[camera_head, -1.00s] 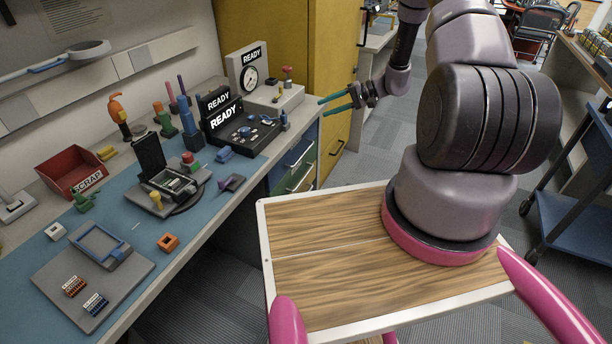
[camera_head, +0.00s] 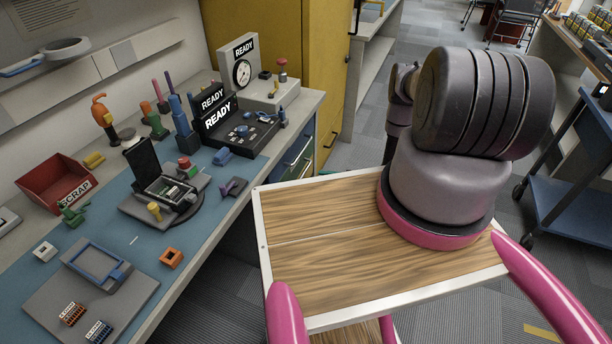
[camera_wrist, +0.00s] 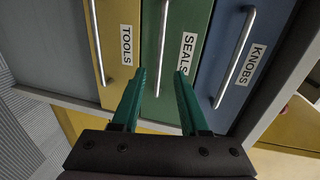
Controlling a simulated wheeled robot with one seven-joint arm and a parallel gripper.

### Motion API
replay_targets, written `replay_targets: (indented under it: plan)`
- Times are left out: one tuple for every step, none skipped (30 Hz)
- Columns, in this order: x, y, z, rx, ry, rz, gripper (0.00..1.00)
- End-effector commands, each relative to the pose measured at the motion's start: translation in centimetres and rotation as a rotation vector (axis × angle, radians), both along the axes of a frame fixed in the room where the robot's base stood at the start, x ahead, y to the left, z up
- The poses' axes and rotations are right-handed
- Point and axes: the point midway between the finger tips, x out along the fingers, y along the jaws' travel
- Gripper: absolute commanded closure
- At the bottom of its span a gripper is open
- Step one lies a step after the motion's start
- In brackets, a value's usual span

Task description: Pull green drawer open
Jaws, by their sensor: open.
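The green drawer (camera_wrist: 177,25) is labelled SEALS and sits in the middle of the wrist view, between two other drawers. It looks shut. Its long silver bar handle (camera_wrist: 162,50) runs nearly up and down the picture. My gripper (camera_wrist: 161,74) is open with green fingers, one on each side of the handle in the picture. I cannot tell whether the fingers touch the handle or how deep they reach.
A yellow drawer (camera_wrist: 112,35) labelled TOOLS is on the left and a blue drawer (camera_wrist: 240,55) labelled KNOBS on the right. The workbench (camera_head: 205,255) with devices and parts stands at left. A yellow cabinet (camera_head: 290,50) is behind; a blue cart (camera_head: 570,200) is at right.

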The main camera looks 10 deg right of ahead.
Motion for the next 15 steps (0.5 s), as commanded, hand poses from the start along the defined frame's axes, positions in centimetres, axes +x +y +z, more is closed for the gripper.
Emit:
replay_targets:
  plan:
    - [0.4,1.0,-0.2,0.001,0.0,0.006,0.56]
    - [0.8,1.4,-0.3,0.0,-0.001,0.006,0.56]
    - [1.3,2.1,-0.5,0.0,-0.001,0.006,0.56]
    - [1.6,2.6,-0.6,0.0,0.0,0.006,0.56]
    - [1.9,3.0,-0.7,0.001,0.0,0.006,0.56]
    - [2.4,3.6,-0.9,0.0,-0.001,0.006,0.56]
    - [2.7,4.0,-1.0,0.0,-0.001,0.005,0.56]
    - [3.0,4.5,-1.1,0.0,-0.001,0.006,0.56]
    - [3.4,4.9,-1.2,0.001,-0.001,0.005,0.56]
    - [3.6,5.3,-1.3,0.0,0.0,0.005,0.56]
    - [3.9,5.6,-1.4,-0.001,-0.001,0.005,0.56]
    - [4.1,5.9,-1.5,-0.001,0.001,0.005,0.56]
    - [4.3,6.2,-1.6,-0.001,0.0,0.004,0.56]
    - [4.5,6.4,-1.6,-0.001,0.0,0.004,0.56]
    - [4.6,6.6,-1.7,0.0,0.001,0.004,0.56]
